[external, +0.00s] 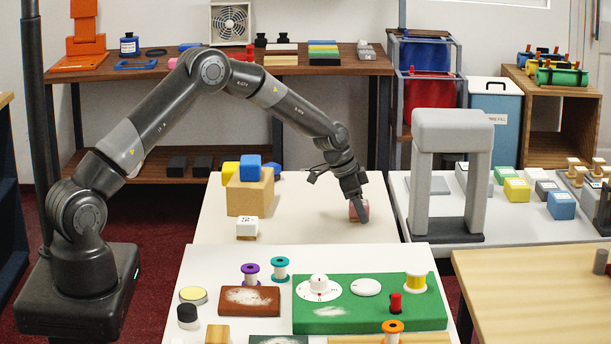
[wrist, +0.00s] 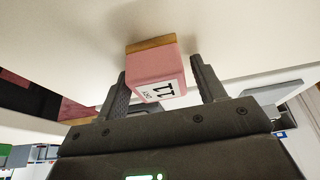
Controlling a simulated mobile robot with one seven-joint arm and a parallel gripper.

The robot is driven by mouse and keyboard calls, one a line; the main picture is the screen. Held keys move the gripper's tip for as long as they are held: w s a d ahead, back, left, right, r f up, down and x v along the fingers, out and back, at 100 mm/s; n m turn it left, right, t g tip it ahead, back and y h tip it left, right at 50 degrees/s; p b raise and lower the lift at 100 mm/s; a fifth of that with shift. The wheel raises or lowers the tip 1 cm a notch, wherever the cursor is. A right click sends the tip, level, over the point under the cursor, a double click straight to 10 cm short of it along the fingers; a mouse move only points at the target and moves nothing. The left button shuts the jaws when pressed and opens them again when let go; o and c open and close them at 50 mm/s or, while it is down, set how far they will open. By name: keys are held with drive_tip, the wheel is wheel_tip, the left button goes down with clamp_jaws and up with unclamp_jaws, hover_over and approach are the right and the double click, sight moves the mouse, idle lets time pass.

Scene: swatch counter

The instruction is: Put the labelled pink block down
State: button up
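The pink block (wrist: 158,66) has a white label reading 11 and a tan strip along its far end. In the wrist view it stands between the two fingers of my gripper (wrist: 160,75). A narrow gap shows between the block and the right finger; the left finger is very close to it. The fingers look slightly wider than the block. In the external view the pink block (external: 354,210) is low at the white table (external: 310,215), partly hidden by my gripper (external: 360,213). It seems to rest on the table top, though its underside contact is hard to see.
A cardboard-coloured box (external: 250,195) with blue and yellow blocks stands left on the same table, with a white block (external: 247,228) in front. A grey arch (external: 450,170) stands to the right. Spools and a green board (external: 370,318) are in front. The table around the block is clear.

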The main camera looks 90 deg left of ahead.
drive_tip(key=shift+o, duration=0.2)
drive_tip(key=v, duration=1.2)
drive_tip(key=shift+r, duration=0.15)
drive_tip(key=s+d+r, duration=0.4)
drive_tip(key=d+r, duration=0.2)
drive_tip(key=d, duration=0.3)
drive_tip(key=s+d+r, duration=0.4)
drive_tip(key=d+r, duration=0.2)
drive_tip(key=d, duration=0.2)
drive_tip(key=s+d+r, duration=0.4)
drive_tip(key=d+r, duration=0.2)
drive_tip(key=d, duration=0.3)
drive_tip(key=s+d, duration=0.6)
drive_tip(key=s, duration=0.5)
drive_tip(key=s+d+t, duration=0.1)
drive_tip(key=s+d, duration=0.6)
drive_tip(key=s, duration=0.5)
drive_tip(key=shift+s+f, duration=0.2)
drive_tip(key=shift+f, duration=0.15)
